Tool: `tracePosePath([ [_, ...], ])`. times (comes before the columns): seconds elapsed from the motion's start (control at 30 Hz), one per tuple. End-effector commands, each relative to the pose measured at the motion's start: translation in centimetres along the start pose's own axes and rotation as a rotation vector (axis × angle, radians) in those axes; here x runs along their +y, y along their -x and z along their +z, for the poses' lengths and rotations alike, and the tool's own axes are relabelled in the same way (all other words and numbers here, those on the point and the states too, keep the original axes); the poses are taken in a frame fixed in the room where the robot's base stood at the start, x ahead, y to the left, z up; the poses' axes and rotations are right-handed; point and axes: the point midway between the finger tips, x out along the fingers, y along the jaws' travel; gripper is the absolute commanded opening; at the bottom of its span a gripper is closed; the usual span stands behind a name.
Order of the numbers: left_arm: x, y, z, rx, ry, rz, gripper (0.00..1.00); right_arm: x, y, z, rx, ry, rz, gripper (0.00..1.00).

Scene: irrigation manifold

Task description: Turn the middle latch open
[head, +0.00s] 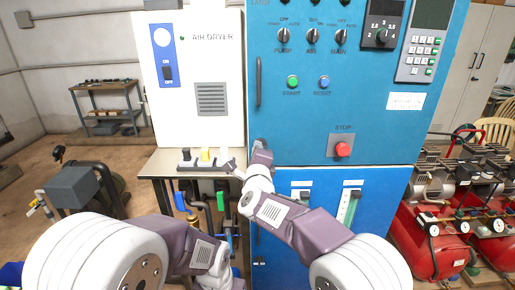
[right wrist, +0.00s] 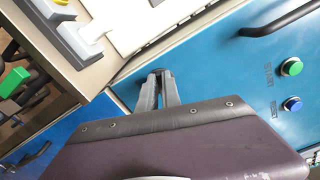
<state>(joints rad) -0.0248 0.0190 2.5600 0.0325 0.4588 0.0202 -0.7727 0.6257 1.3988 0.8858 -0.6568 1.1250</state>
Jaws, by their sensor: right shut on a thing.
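The middle latch (right wrist: 158,71) is a small dark piece at the left edge of the blue cabinet (head: 300,125), near the seam between its upper and lower parts. My right gripper (right wrist: 166,84) is shut on it, with both fingers close together around it. The fingers hide most of the latch, so its turn angle cannot be told. In the head view my right gripper (head: 262,153) reaches the cabinet's left edge. My left arm is low at the left in the head view, and its gripper is out of view.
A long dark handle (head: 258,82) stands on the cabinet door above the latch. A red stop button (head: 343,149) is to the right.

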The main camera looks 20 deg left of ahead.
Motion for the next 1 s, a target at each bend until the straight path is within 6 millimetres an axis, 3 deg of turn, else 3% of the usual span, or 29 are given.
tracePosePath([
  [0.4, 0.02, 0.84, -0.08, 0.000, 0.000, 0.000, 0.36, 0.24, 0.00, -0.01, 0.000, 0.261, 0.001, 0.00],
  [1.0, 0.02, 1.01, -0.10, 0.000, 0.000, 0.000, 0.36, 0.38, 0.00, -0.06, 0.000, 0.342, 0.000, 0.00],
])
